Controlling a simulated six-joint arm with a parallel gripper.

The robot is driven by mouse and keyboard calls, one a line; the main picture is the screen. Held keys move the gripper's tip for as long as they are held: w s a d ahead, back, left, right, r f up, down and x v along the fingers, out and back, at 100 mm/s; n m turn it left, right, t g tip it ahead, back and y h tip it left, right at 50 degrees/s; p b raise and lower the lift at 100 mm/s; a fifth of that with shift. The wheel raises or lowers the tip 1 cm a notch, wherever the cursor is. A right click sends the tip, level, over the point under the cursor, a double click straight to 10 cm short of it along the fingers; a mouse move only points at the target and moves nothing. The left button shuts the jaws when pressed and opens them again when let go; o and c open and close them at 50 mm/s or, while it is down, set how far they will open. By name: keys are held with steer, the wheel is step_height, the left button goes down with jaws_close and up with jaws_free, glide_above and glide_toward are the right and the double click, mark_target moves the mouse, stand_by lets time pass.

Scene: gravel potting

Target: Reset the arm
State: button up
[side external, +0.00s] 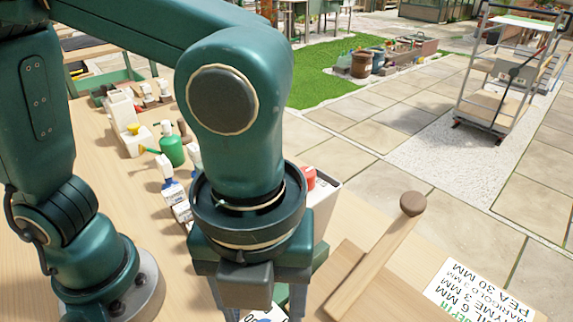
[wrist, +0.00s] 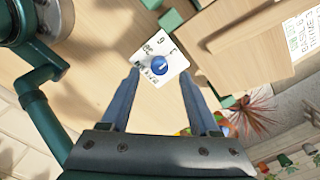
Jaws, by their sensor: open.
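My gripper (side external: 264,312) hangs over the wooden bench in the side external view, and its lower end is cut off by the frame edge. In the wrist view my gripper (wrist: 160,74) has its two fingers spread wide apart with nothing held between them. Beyond the fingertips a white printed card (wrist: 151,49) lies on the bench, with a round blue object (wrist: 160,64) on it. I cannot tell how high the fingers are above the card.
A wooden bar with a round knob (side external: 380,254) lies to the right of my gripper, near a printed depth card (side external: 468,292). A red spiky plant (wrist: 252,114) shows in the wrist view.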

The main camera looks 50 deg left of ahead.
steer(key=shift+r, duration=0.85)
steer(key=shift+a+r, duration=0.1)
steer(key=shift+a, duration=0.25)
steer(key=w+a+n+t, duration=0.3)
steer(key=a+n+t, duration=0.2)
steer(key=a+n, duration=1.2)
steer(key=n, duration=1)
steer(key=shift+w+a+r+t, duration=0.15)
steer(key=shift+a+r+t, duration=0.15)
steer(key=shift+a, duration=0.05)
steer(key=shift+c, duration=0.2)
